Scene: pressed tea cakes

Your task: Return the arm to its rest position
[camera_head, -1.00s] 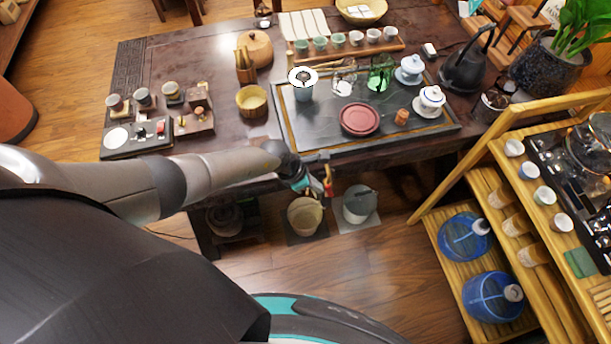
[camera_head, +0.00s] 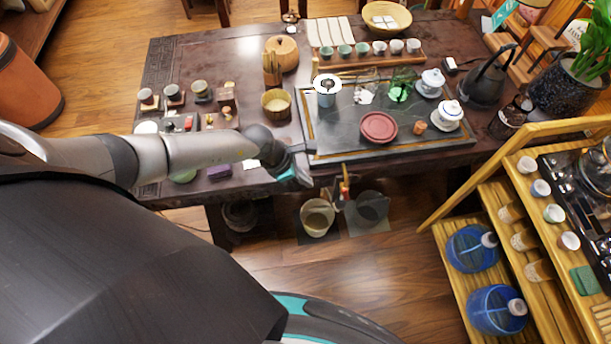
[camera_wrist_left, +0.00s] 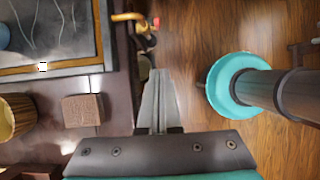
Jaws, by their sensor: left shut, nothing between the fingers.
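My left arm comes in from the left in the head view. Its gripper (camera_head: 303,181) hangs at the front edge of the dark wooden table (camera_head: 235,60), in front of the tea tray (camera_head: 340,157). In the left wrist view the two fingers (camera_wrist_left: 160,95) lie together, shut and empty, over the edge with floor beyond. The tray (camera_wrist_left: 60,70) is at upper left there, beside a brown square block (camera_wrist_left: 82,110). My right gripper is not in view.
Buckets (camera_head: 317,218) stand on the floor below the table front. A wooden cup (camera_head: 276,104) and small tea items stand left of the tray. Open floor lies in front.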

